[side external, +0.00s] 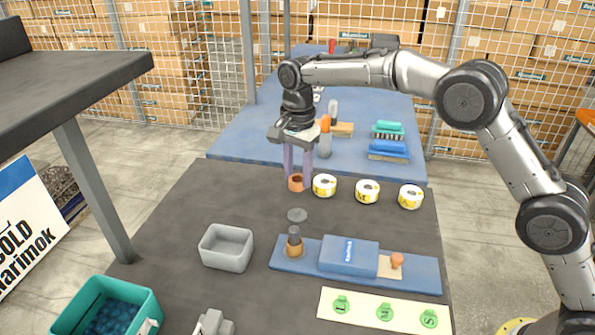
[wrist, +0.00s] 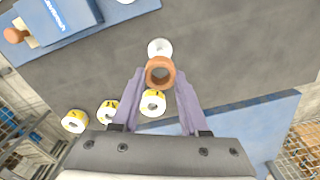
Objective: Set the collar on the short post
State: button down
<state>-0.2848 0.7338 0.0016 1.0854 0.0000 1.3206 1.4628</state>
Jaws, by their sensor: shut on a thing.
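My gripper (side external: 298,178) points down at the far part of the dark table, its pale purple fingers shut on a copper-orange collar (side external: 296,183). In the wrist view the collar (wrist: 160,72) is a ring with an open hole, between the fingertips. I cannot tell whether it touches the table. A long blue base (side external: 290,266) lies nearer the camera. At its left end stands a dark-topped post (side external: 295,237) with a tan lower part. At its right end a short orange, knob-like post (side external: 397,260) stands on a pale plate; it also shows in the wrist view (wrist: 15,35).
Three white-and-yellow rolls (side external: 367,191) stand in a row right of my gripper. A blue block (side external: 348,256) sits mid-base. A grey bin (side external: 227,248), a teal crate (side external: 150,303) and a marked card (side external: 384,312) are nearby.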

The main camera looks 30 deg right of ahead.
jog(key=shift+f, duration=0.1)
send_over(298, 209)
jog(key=shift+f, duration=2.8)
jog(key=shift+f, duration=1.45)
jog(key=shift+c, duration=1.8)
grip_release()
notch_tip(298, 209, up, 14)
jog(key=shift+f, duration=0.15)
